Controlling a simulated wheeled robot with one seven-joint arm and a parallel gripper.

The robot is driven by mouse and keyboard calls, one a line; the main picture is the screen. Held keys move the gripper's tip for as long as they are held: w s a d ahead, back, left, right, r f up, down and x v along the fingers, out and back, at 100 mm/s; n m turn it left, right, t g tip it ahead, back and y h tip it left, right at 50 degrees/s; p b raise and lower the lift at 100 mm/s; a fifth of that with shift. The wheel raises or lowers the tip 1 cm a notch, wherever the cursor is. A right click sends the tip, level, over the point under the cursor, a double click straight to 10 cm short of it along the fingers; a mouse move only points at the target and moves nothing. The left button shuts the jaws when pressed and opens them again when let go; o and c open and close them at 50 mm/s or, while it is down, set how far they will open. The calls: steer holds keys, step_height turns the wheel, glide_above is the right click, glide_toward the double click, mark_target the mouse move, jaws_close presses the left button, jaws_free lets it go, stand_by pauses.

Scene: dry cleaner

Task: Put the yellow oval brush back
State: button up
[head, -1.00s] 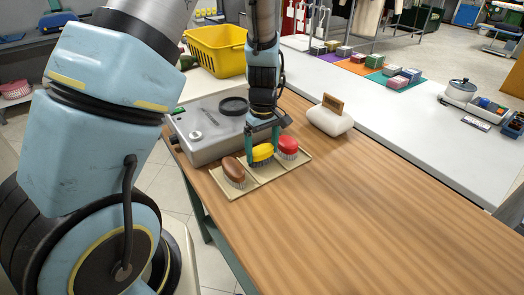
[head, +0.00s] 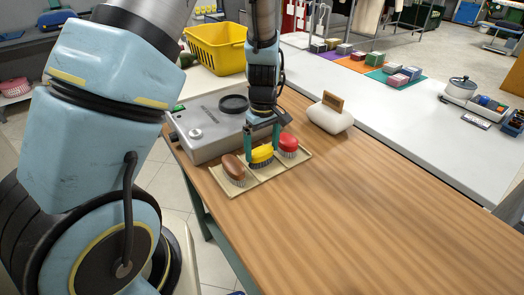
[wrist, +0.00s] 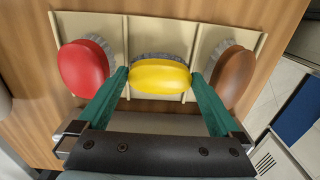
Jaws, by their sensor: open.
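The yellow oval brush (head: 262,153) sits bristles down in the middle compartment of a beige tray (head: 252,186). It also shows in the wrist view (wrist: 160,76), between a red brush (wrist: 83,67) and a brown brush (wrist: 233,77) in the outer compartments. My gripper (head: 263,150) is low over the tray, one finger at each end of the yellow brush. In the wrist view my gripper (wrist: 160,75) is open, with the fingertips close beside the brush ends. Whether a fingertip still touches it is hard to tell.
A grey machine (head: 207,132) stands right behind the tray. A white block with a wooden piece (head: 331,116) lies to the right. A yellow basket (head: 214,51) is farther back. The wooden tabletop (head: 370,205) to the front right is clear.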

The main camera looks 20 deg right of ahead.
mark_target(263, 149)
step_height(263, 149, up, 11)
steer(key=b, duration=0.2)
steer(key=s+a+m, duration=0.2)
steer(key=a, duration=1.1)
steer(key=s+a+r+m+t, duration=0.1)
steer(key=a+m, duration=0.1)
steer(key=a, duration=1)
steer(key=shift+s+a+r+t, duration=0.25)
steer(key=shift+s+a+t, duration=0.05)
steer(key=shift+s+a, duration=0.05)
steer(key=shift+c, duration=0.2)
